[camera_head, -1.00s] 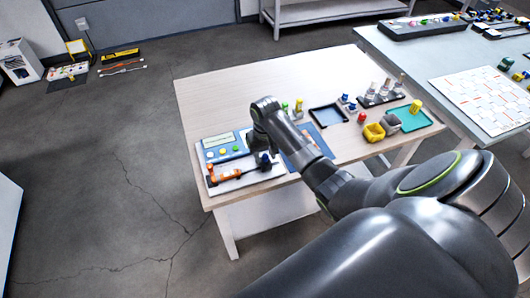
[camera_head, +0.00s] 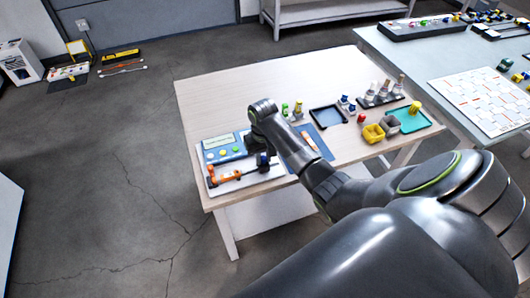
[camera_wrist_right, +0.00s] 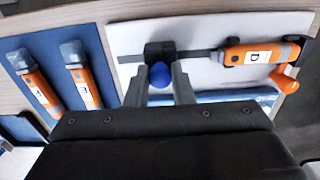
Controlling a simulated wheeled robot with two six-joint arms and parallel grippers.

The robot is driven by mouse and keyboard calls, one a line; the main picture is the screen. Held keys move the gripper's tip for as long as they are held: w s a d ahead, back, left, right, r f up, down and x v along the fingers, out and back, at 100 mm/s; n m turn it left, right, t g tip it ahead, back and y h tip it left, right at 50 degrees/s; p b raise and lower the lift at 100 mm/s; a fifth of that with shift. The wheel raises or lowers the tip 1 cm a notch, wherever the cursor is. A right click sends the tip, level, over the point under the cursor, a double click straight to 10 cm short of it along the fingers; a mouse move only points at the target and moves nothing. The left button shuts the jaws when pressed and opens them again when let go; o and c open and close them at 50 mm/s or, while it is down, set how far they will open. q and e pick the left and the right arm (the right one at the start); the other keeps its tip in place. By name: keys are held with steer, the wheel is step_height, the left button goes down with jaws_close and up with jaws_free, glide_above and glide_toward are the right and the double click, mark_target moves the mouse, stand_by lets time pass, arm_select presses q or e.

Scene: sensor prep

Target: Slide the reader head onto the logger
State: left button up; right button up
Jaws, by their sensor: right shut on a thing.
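The orange logger (camera_wrist_right: 255,55), labelled D, lies on a white pad (camera_wrist_right: 215,32) with a flat grey bar running left from it. It also shows at the table's front left corner in the head view (camera_head: 222,179). The black reader head (camera_wrist_right: 157,48) with a blue knob is between the fingers of my right gripper (camera_wrist_right: 161,80), which is shut on it. The bar shows on both sides of the head, some way from the orange body; whether the head is around the bar or over it I cannot tell. My left gripper is out of view.
Two more orange units (camera_wrist_right: 82,88) with grey caps lie on a blue mat beside the pad. A blue panel with buttons (camera_head: 222,150) stands behind the logger. The table's back left is clear.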

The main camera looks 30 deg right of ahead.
steer(key=shift+w+a+p, duration=0.2)
steer(key=shift+a+p, duration=0.1)
steer(key=shift+a, duration=0.6)
steer(key=shift+w+a, duration=0.15)
steer(key=shift+a, duration=0.6)
steer(key=shift+w+a+p, duration=0.2)
steer(key=shift+a+p, duration=0.2)
steer(key=shift+a, duration=0.35)
steer(key=shift+w+a, duration=0.15)
steer(key=shift+a, duration=0.2)
steer(key=shift+p, duration=0.6)
